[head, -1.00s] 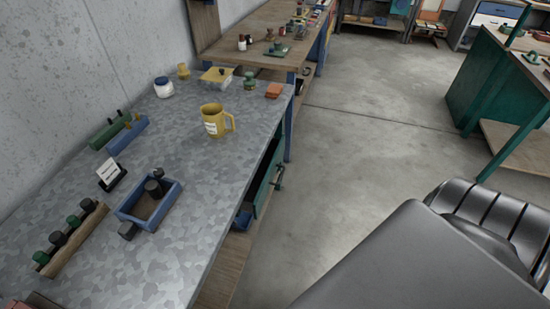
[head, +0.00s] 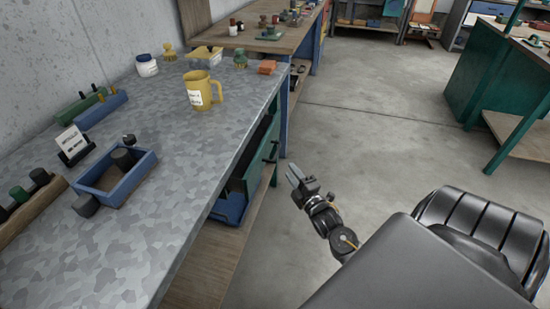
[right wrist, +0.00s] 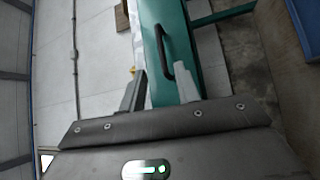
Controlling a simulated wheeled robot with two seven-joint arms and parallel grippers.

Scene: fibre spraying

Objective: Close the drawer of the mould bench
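The mould bench (head: 150,215) has a mottled grey metal top. Its drawer (head: 258,168) is under the right edge, with a green front and a dark handle (head: 272,152). The front seems to stand out from the bench edge; how far is hard to tell. My right gripper (head: 293,176) is right of the drawer front, apart from it, pointing up-left over the floor. In the right wrist view its fingers (right wrist: 160,88) are apart and empty. The green drawer front (right wrist: 160,25) and black handle (right wrist: 166,55) show beyond them. My left gripper is not in view.
On the bench stand a yellow mug (head: 203,93), a blue open box (head: 112,186) and other small items. A blue bin (head: 228,207) sits below the top. A wooden bench (head: 240,35) stands behind. The floor (head: 370,125) to the right is clear.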

